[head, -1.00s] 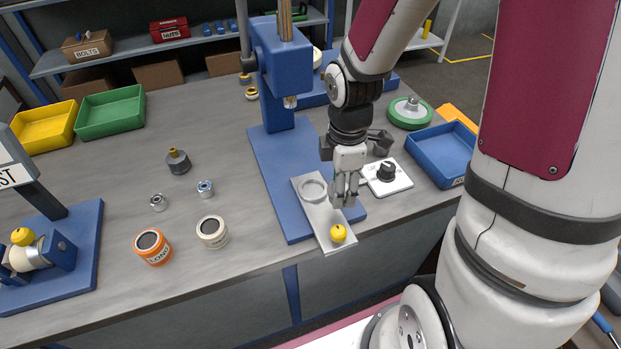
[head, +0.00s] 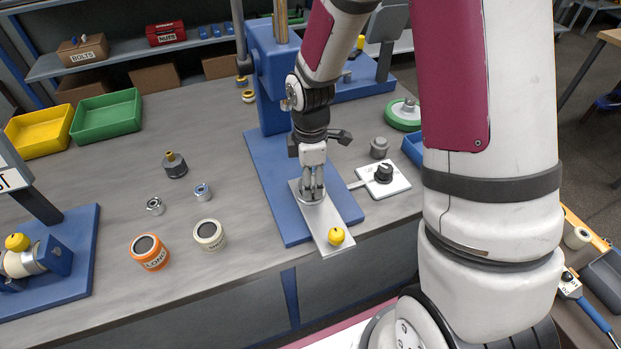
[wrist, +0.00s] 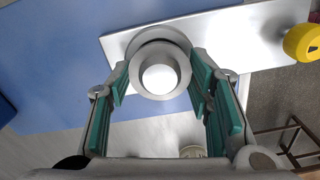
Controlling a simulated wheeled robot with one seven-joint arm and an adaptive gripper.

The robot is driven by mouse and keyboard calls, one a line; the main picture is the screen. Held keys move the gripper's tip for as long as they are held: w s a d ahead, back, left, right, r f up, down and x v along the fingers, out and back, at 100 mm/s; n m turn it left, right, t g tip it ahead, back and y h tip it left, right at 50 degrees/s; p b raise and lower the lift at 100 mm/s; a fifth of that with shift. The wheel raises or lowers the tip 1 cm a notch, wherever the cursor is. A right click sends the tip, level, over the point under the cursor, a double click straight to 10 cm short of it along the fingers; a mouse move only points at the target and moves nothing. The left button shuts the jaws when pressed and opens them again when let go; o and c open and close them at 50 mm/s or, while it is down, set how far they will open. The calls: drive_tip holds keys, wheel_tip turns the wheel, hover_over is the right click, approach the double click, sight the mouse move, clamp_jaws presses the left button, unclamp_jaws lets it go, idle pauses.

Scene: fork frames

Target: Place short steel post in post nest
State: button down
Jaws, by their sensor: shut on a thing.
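My gripper (head: 312,192) is over the round post nest at the far end of a light metal plate (head: 322,222) on the blue press base. In the wrist view my gripper (wrist: 160,85) has its green-padded fingers closed on either side of the short steel post (wrist: 160,78), seen end-on as a pale disc with a grey collar. The nest's ring (wrist: 160,34) shows just behind the post and is partly hidden by it. I cannot tell whether the post is inside the ring or just above it.
A yellow knob (head: 336,236) stands at the plate's near end. The blue press column (head: 272,80) rises behind. A white plate with a black knob (head: 384,174) lies to the right. An orange-banded can (head: 149,252) and a cream can (head: 209,235) stand left.

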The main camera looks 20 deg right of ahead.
drive_tip(key=c, duration=0.8)
unclamp_jaws()
drive_tip(key=shift+f, duration=0.15)
wheel_tip(320, 180, up, 12)
drive_tip(key=s+r+m+t, duration=0.1)
drive_tip(key=s+r+m, duration=0.4)
drive_tip(key=s, duration=0.1)
drive_tip(key=s+r+m+t, duration=0.2)
drive_tip(key=s+r+m, duration=0.3)
drive_tip(key=s, duration=0.2)
drive_tip(key=s+r+m+t, duration=0.2)
drive_tip(key=s+r+m, duration=0.3)
drive_tip(key=s, duration=0.1)
drive_tip(key=shift+s+d+r, duration=0.1)
drive_tip(key=shift+s+r, duration=0.1)
drive_tip(key=shift+s, duration=0.05)
